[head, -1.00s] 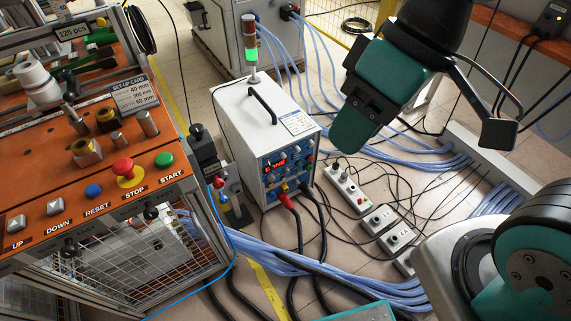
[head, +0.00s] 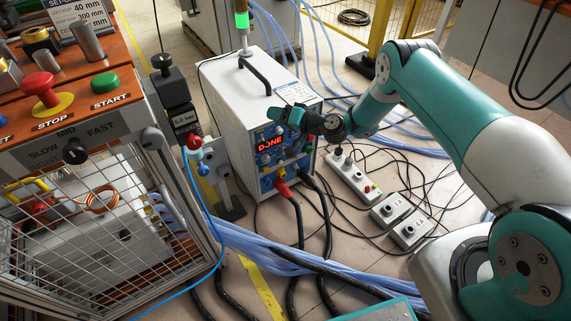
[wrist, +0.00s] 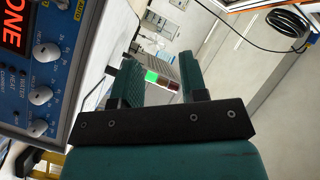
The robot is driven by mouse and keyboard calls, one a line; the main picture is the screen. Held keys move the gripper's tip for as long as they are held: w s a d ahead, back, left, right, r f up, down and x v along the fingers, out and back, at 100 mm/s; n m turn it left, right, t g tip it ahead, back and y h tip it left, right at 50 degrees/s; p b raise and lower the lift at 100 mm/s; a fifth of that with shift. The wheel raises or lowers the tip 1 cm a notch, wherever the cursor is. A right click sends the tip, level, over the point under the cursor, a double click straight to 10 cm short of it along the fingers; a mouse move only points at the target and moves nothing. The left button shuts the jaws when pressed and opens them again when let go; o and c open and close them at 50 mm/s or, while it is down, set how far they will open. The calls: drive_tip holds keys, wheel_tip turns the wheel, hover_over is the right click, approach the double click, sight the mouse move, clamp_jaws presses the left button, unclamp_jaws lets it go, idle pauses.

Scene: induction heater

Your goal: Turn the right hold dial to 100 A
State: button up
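The white heater box (head: 228,96) stands on the floor with a blue control panel (head: 268,183) on its front. Its red display (head: 270,144) reads DONE, and part of it shows in the wrist view (wrist: 13,27). In the wrist view, two pale dials, one upper (wrist: 40,95) and one lower (wrist: 37,128), sit on the panel at the left. I cannot tell which is the right hold dial, nor its setting. My gripper (head: 282,116) is at the panel's upper right and hides part of it. In the wrist view, my gripper (wrist: 160,77) is open and empty, beside the panel.
Black cables and a red plug (head: 281,188) come out below the panel. A power strip (head: 353,178) and small boxes lie to the right. A green lamp (head: 241,20) rises behind the box.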

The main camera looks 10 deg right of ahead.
drive_tip(key=s+d+f+m+t+h+b, duration=0.2)
drive_tip(key=s+d+f+m, duration=0.1)
drive_tip(key=f, duration=0.6)
drive_tip(key=s+d+f+m+t+h+b, duration=0.2)
drive_tip(key=d+f+m, duration=0.1)
drive_tip(key=f, duration=0.5)
drive_tip(key=s+d+f+m+t+h+b, duration=0.2)
drive_tip(key=s+d+f+m+b, duration=0.15)
drive_tip(key=f, duration=0.55)
drive_tip(key=w+a+n+b, duration=0.1)
drive_tip(key=w+b, duration=0.7)
drive_tip(key=b, duration=0.8)
drive_tip(key=shift+w+a+f, duration=0.15)
drive_tip(key=shift+a+f, duration=0.2)
drive_tip(key=shift+a, duration=0.25)
drive_tip(key=b, duration=0.3)
drive_tip(key=shift+w+a, duration=0.1)
drive_tip(key=shift+a, duration=0.05)
drive_tip(key=shift+r+b+x, duration=0.25)
drive_tip(key=shift+b+x, duration=0.45)
drive_tip(key=shift+x, duration=1.5)
drive_tip(key=shift+r+b+x, duration=0.2)
drive_tip(key=shift+b+x, duration=0.5)
drive_tip(key=shift+x, duration=1.45)
drive_tip(key=c, duration=0.7)
